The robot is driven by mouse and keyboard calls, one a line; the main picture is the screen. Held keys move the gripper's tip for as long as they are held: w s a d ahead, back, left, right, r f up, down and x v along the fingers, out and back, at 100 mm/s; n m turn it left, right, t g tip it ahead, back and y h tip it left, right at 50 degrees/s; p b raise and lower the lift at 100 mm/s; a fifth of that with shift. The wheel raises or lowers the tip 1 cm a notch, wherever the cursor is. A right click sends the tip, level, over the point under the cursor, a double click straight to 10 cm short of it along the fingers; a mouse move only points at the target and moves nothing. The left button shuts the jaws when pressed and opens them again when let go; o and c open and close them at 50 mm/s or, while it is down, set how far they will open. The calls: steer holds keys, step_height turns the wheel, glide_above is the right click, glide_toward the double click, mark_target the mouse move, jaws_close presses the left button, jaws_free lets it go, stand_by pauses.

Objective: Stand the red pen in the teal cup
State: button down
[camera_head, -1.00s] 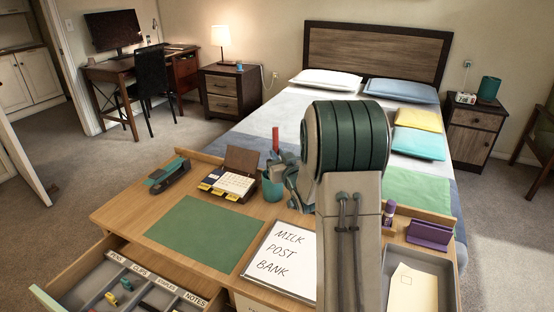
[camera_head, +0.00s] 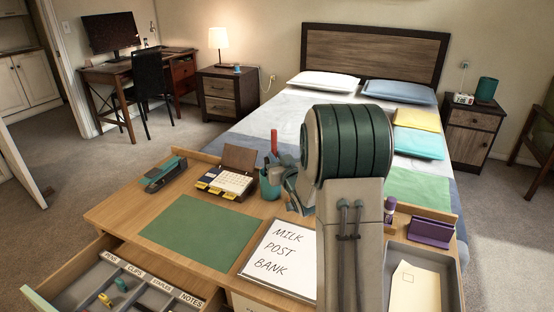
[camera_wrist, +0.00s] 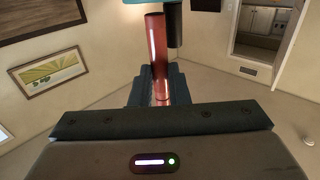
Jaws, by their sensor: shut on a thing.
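The red pen (camera_head: 274,141) stands roughly upright above the teal cup (camera_head: 269,188) at the back edge of the desk. My gripper (camera_head: 281,163) is shut on the pen, just above and to the right of the cup. The wrist view shows the pen (camera_wrist: 157,50) running out from between the dark fingers (camera_wrist: 156,92). A teal edge (camera_wrist: 150,2), probably the cup, shows at the top there. The pen's lower end is hidden in the head view, so I cannot tell whether it is inside the rim.
A dark item (camera_wrist: 173,25) shows beside the pen in the wrist view. A stapler (camera_head: 165,174), green blotter (camera_head: 200,232) and open drawer (camera_head: 125,283) are further left.

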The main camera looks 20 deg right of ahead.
steer(key=shift+f+b, duration=1.75)
steer(key=shift+f, duration=0.1)
steer(key=c, duration=1.3)
jaws_free()
steer(key=s, duration=1.3)
steer(key=shift+s, duration=0.4)
